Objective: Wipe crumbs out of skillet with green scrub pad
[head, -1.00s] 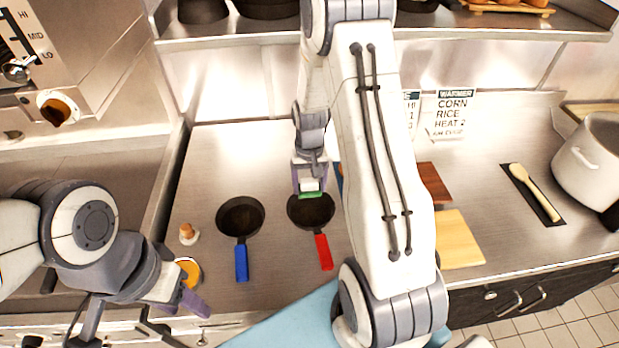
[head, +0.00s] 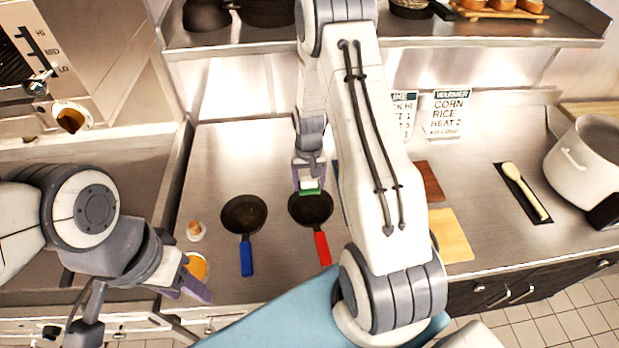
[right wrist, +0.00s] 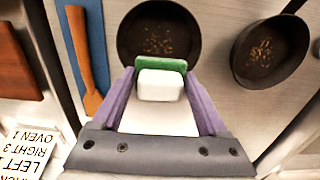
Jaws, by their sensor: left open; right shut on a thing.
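The green scrub pad (head: 310,192) has a white block on top. My right gripper (head: 309,180) is shut on it at the far side of the red-handled skillet (head: 311,211). In the right wrist view the pad (right wrist: 160,64) overlaps that skillet's rim; I cannot tell if it touches. Crumbs (right wrist: 158,41) lie inside this skillet. The blue-handled skillet (head: 244,215) stands to its left, and crumbs (right wrist: 262,52) show inside it too. My left gripper (head: 192,281) is open and empty at the counter's front left.
A small brown-topped object (head: 196,230) stands left of the skillets. A cutting board (head: 450,236), a wooden spoon (head: 525,190) and a large pot (head: 585,165) are on the right. A shelf (head: 470,30) runs above the back. A wooden utensil (right wrist: 83,62) lies beside the red-handled skillet.

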